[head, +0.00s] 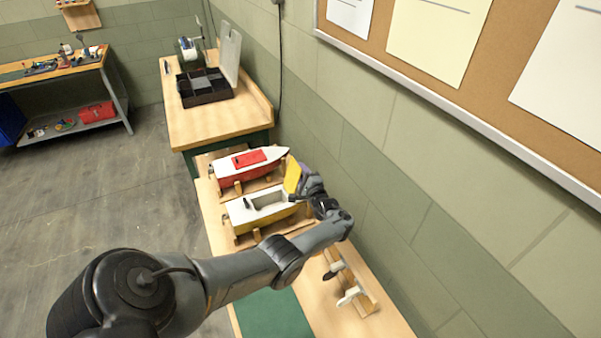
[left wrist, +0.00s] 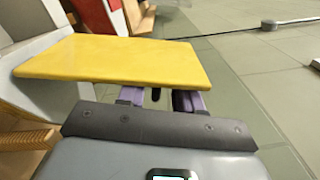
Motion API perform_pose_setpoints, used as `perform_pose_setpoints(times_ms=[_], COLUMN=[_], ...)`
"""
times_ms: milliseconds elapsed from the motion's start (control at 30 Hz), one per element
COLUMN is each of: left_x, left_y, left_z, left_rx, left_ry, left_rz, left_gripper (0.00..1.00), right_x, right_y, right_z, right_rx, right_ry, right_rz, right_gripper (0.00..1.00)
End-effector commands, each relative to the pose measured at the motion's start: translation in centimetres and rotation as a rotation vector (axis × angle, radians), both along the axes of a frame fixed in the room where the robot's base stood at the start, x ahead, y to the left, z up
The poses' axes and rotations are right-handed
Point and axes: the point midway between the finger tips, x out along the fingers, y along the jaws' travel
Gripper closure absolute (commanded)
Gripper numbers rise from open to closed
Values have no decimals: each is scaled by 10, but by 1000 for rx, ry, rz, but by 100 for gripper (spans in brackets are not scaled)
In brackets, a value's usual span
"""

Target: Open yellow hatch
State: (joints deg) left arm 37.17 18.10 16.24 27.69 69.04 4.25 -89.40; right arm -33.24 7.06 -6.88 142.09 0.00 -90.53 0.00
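The yellow boat (head: 262,211) has a white deck and sits on a wooden stand on the bench. Its deck cavity (head: 267,199) is uncovered. The yellow hatch (head: 292,174) stands raised and tilted at the boat's wall-side end. In the left wrist view the hatch (left wrist: 120,59) is a flat yellow panel across the front of my fingers. My left gripper (head: 303,187) is at the hatch. Its two purple fingers (left wrist: 160,99) are apart with a gap between them and run beneath the panel; their tips are hidden. My right gripper is not in view.
A red-and-white boat (head: 249,163) sits just beyond the yellow one. A propeller rack (head: 349,283) and green mat (head: 272,314) are on the near bench. The wall (head: 370,170) is close on the right. A divided black box (head: 204,87) is farther back.

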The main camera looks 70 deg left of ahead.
Motion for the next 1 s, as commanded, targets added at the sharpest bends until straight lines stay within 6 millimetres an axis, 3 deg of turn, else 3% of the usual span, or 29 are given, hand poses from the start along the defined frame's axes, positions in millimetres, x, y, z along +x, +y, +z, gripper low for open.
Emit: perform_pose_setpoints(times_ms=[600,1000], left_x=[5,5], left_y=[-90,-105], left_z=[0,0], left_rx=[-1,1], left_ry=[-1,0], left_rz=[-2,0], left_gripper=[65,65], right_x=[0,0], right_y=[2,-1], right_z=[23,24], right_rx=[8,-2], right_ry=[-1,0], right_rz=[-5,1], right_gripper=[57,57])
